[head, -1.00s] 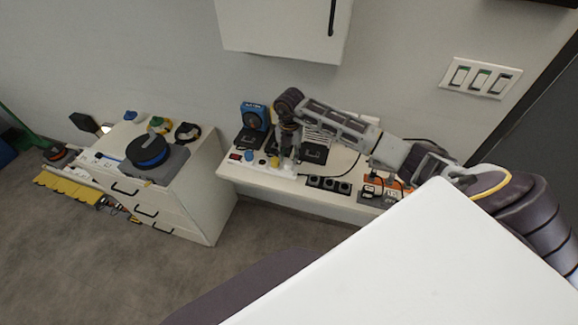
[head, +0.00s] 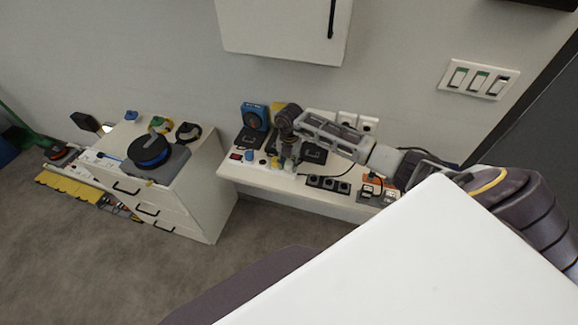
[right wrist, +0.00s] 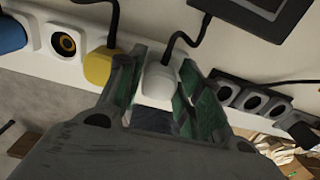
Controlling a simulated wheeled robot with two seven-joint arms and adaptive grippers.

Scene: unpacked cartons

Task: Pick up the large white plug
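The large white plug (right wrist: 158,82) is in the right wrist view, with a dark cord running up from its top. My right gripper (right wrist: 160,88) has its two green-padded fingers on either side of it. The fingers stand apart, and whether they press on the plug is hard to tell. The plug appears to be on the white strip along the shelf's front. In the head view my right gripper (head: 287,167) points down at the front of the shelf and largely hides the plug. My left gripper is not in view.
A yellow plug (right wrist: 103,68) stands close left of the gripper, with a round socket (right wrist: 66,43) and a blue plug (right wrist: 10,34) beyond. Black sockets (head: 328,183) lie to the right on the white shelf (head: 240,172). A drawer cabinet (head: 185,195) stands left.

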